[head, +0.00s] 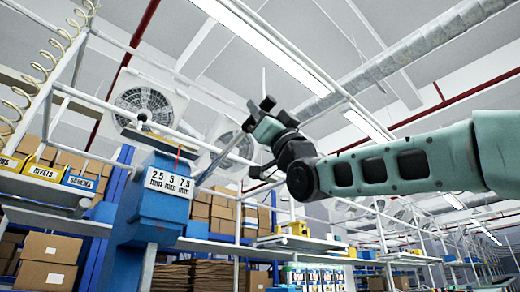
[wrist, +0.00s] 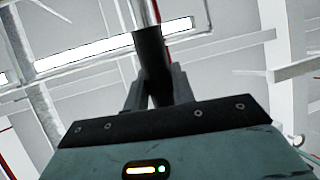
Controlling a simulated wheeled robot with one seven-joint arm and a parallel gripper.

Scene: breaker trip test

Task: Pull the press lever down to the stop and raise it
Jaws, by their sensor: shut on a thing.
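The blue press (head: 150,205) stands at the left in the head view, with a white scale plate (head: 170,182) on its front. Its grey lever (head: 222,158) slants up and right from the press to my gripper (head: 261,110). In the wrist view a dark cylindrical grip (wrist: 151,48) stands between the two fingers of my gripper (wrist: 156,88), with a paler rod beyond it. The gripper is shut on this grip, the lever's handle. The lever is raised, well above its joint at the press. Finger contact is partly hidden by the gripper body.
Shelves with yellow and blue bins (head: 45,172) and cardboard boxes (head: 45,262) stand at the left. A white frame with a coiled hose (head: 40,75) rises beside them. More boxes and a workbench (head: 300,243) are behind the press. The air around my arm looks clear.

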